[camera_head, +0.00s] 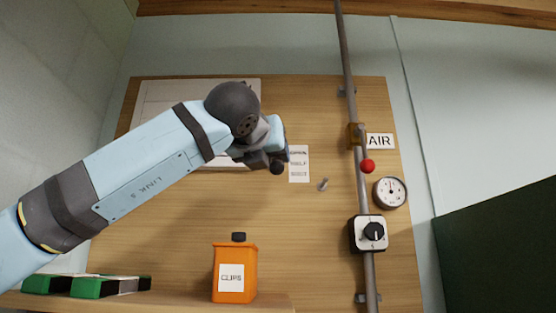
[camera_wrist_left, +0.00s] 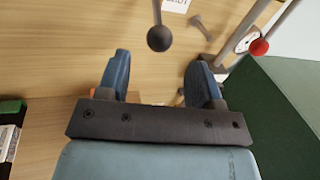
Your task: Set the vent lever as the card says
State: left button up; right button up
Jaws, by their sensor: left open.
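My left gripper (camera_head: 278,148) is in front of the wooden board, beside a small white card (camera_head: 299,165) with several lines of print too small to read surely. In the left wrist view my left gripper (camera_wrist_left: 160,62) is open, its two blue fingers apart with nothing between them. A dark ball on a thin rod (camera_wrist_left: 159,38), which looks like the vent lever's knob, is just beyond the fingertips. The dark ball (camera_head: 277,168) also shows below the gripper in the head view; my arm hides the lever's base. My right gripper is not in view.
A vertical pipe (camera_head: 352,100) carries a red-ball handle (camera_head: 367,166) near an AIR label (camera_head: 380,141). A gauge (camera_head: 390,192) and a black knob (camera_head: 374,232) are right of the board's middle. A peg (camera_head: 323,184) sticks out.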

aim_at(275, 163)
pick_arm(q)
jog(key=p+x, duration=0.2)
jog(key=x, duration=0.4)
jog(key=shift+r, duration=0.1)
jog(key=shift+w+d, duration=0.2)
jog(key=shift+w, duration=0.25)
